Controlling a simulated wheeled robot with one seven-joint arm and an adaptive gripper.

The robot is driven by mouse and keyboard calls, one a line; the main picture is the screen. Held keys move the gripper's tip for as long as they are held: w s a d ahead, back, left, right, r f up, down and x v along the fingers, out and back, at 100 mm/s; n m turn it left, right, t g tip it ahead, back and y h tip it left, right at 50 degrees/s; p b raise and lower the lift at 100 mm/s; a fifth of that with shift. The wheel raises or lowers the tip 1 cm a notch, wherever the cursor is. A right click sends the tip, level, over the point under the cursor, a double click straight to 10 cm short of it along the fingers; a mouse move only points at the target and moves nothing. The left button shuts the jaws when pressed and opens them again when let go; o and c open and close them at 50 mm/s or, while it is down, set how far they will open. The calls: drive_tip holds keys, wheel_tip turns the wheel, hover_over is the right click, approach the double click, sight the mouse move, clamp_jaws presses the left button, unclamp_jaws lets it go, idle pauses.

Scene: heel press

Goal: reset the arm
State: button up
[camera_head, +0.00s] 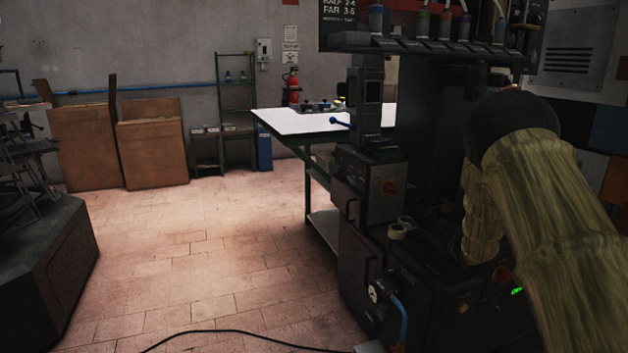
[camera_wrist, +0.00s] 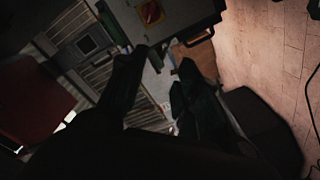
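My arm (camera_head: 550,220), in a yellowish-brown sleeve with a black rounded joint, fills the right of the head view in front of the dark press machine (camera_head: 430,270). I cannot make out my gripper in the head view. In the wrist view the two dark fingers of my gripper (camera_wrist: 162,60) stand apart, with nothing seen between them. The view is dim and tilted. Beyond the fingers are a grey box with a red knob on a yellow plate (camera_wrist: 151,12) and slatted panels.
A white-topped table (camera_head: 300,122) stands behind the machine. A roll of tape (camera_head: 397,232) lies on the machine's ledge. A dark machine (camera_head: 45,270) stands at the left. Brown boards (camera_head: 152,150) lean on the back wall. A black cable (camera_head: 230,333) crosses the otherwise open tiled floor.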

drive_tip(key=s+a+f+m+g+h, duration=0.1)
drive_tip(key=s+f+m+g+h, duration=0.1)
drive_tip(key=s+f, duration=0.6)
drive_tip(key=s+a+f+m+g+h, duration=0.1)
drive_tip(key=s+f+m, duration=0.25)
drive_tip(key=f, duration=0.75)
drive_tip(key=s+f+m+g+h, duration=0.2)
drive_tip(key=s+f, duration=0.5)
drive_tip(key=f, duration=0.3)
drive_tip(key=s+a+f+m+g, duration=0.1)
drive_tip(key=s+a+f+g, duration=0.1)
drive_tip(key=s+f, duration=0.45)
drive_tip(key=s+a+f+m+g+h, duration=0.1)
drive_tip(key=s+f+g, duration=0.15)
drive_tip(key=s, duration=0.75)
drive_tip(key=s+a+f+m+g, duration=0.2)
drive_tip(key=s+f, duration=0.3)
drive_tip(key=s, duration=0.3)
drive_tip(key=s+a+m+g, duration=0.1)
drive_tip(key=s+a+g, duration=0.15)
drive_tip(key=s, duration=1.05)
drive_tip(key=s+a+m+g, duration=0.1)
drive_tip(key=s+a+g, duration=0.15)
drive_tip(key=s, duration=0.95)
wheel_tip(320, 180, up, 22)
drive_tip(key=p, duration=2.3)
drive_tip(key=shift+d+f, duration=0.2)
drive_tip(key=shift+d, duration=0.25)
